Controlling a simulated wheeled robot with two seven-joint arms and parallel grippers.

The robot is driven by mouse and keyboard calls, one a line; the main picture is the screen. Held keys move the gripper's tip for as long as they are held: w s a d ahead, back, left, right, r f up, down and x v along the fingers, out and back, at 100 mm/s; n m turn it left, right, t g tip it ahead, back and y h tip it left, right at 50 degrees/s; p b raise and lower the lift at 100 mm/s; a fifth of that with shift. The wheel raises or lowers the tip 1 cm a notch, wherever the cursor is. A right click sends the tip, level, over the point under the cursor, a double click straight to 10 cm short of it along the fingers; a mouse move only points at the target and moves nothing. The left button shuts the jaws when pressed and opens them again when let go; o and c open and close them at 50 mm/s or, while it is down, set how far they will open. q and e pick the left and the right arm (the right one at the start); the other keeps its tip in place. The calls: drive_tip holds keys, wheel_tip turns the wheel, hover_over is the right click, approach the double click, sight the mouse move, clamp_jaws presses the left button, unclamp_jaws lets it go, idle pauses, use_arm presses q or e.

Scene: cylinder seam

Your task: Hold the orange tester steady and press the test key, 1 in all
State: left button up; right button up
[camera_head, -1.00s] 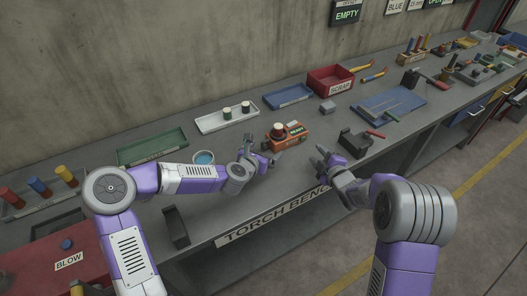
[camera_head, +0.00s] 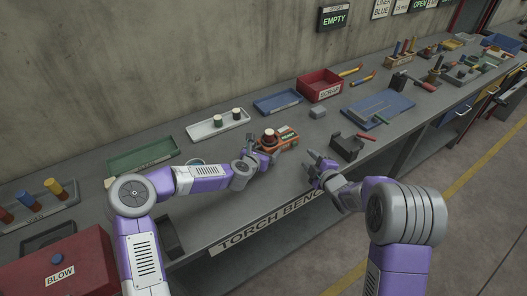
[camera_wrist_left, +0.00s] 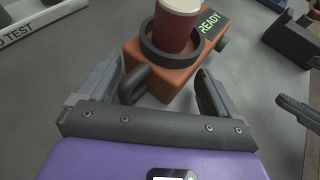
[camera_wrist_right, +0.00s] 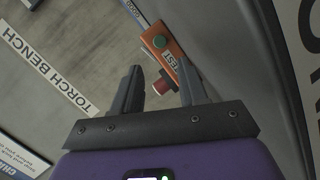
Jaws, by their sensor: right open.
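The orange tester (camera_head: 283,139) stands on the bench, with a dark ring on top holding a red, white-topped cylinder (camera_wrist_left: 177,25), a lit READY display (camera_wrist_left: 210,24) and a dark side handle (camera_wrist_left: 137,82). My left gripper (camera_head: 262,148) is open at the tester's near side; in the left wrist view its fingers (camera_wrist_left: 158,90) stand either side of the handle, with no grip visible. My right gripper (camera_head: 314,163) is open and empty, right of the tester and apart from it. In the right wrist view, a green round button (camera_wrist_right: 159,41) and a TEST label (camera_wrist_right: 171,60) show on the tester ahead of the fingers (camera_wrist_right: 158,88).
A dark open holder (camera_head: 346,147) stands right of the tester. A small grey block (camera_head: 318,112), a red scrap bin (camera_head: 320,87) and a white tray (camera_head: 218,124) lie behind. The bench's front edge runs below both grippers.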

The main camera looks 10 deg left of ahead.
use_arm(q)
drive_tip(key=c, duration=0.8)
use_arm(e)
clamp_jaws()
idle(1.1)
